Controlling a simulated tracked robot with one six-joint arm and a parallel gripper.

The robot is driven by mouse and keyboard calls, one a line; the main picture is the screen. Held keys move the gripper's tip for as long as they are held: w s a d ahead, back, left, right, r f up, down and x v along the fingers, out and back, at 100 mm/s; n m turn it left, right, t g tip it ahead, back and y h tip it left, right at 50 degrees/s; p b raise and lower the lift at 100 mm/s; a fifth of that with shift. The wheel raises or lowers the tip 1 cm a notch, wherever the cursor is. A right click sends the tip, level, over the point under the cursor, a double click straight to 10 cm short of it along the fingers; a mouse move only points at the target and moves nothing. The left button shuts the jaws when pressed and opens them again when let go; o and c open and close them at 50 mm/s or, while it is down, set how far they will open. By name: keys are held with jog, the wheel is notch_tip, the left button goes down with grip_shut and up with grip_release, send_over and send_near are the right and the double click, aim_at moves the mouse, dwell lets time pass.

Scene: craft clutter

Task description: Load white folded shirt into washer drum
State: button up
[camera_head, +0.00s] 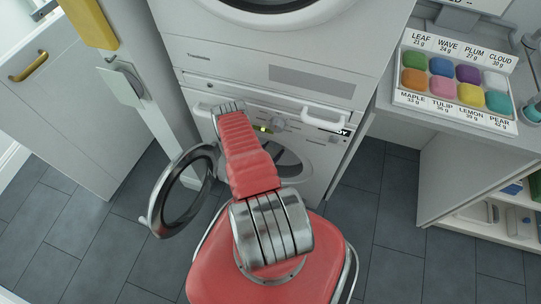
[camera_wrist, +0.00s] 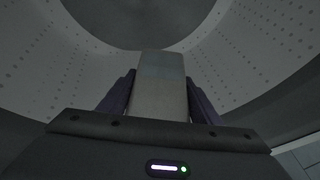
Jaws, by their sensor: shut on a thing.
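In the wrist view, my gripper (camera_wrist: 159,105) is shut on a pale folded cloth, the white folded shirt (camera_wrist: 161,88), held upright between its dark fingers. Around it is the perforated grey wall of the washer drum (camera_wrist: 265,45), so the gripper and shirt are inside or at the mouth of the drum. In the head view, the white washer (camera_head: 322,160) stands low in front of me with its round door (camera_head: 158,222) swung open to the left. My red arm reaches to the washer and hides part of its opening; the gripper and shirt are hidden there.
A second white machine (camera_head: 270,70) is stacked above the washer. A counter at the right holds a tray of coloured samples (camera_head: 455,103), with shelves (camera_head: 500,215) below. A cabinet with a brass handle (camera_head: 28,67) stands at the left. The grey tiled floor (camera_head: 385,200) is clear at the right.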

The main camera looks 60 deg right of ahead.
aim_at(271, 154)
jog(key=shift+d+f, duration=0.1)
jog(key=shift+d, duration=0.35)
jog(key=shift+w+d+f, duration=0.2)
jog(key=shift+d+f, duration=0.8)
jog(key=shift+d, duration=0.05)
jog(key=o, duration=1.2)
jog(key=shift+s+r+v, duration=0.1)
jog(key=shift+s+v, duration=0.1)
jog(key=shift+v, duration=0.9)
jog(key=shift+s+r+v, duration=0.1)
jog(key=shift+s+v, duration=0.15)
jog(key=shift+v, duration=0.85)
jog(key=shift+s+v, duration=0.2)
jog(key=shift+v, duration=0.9)
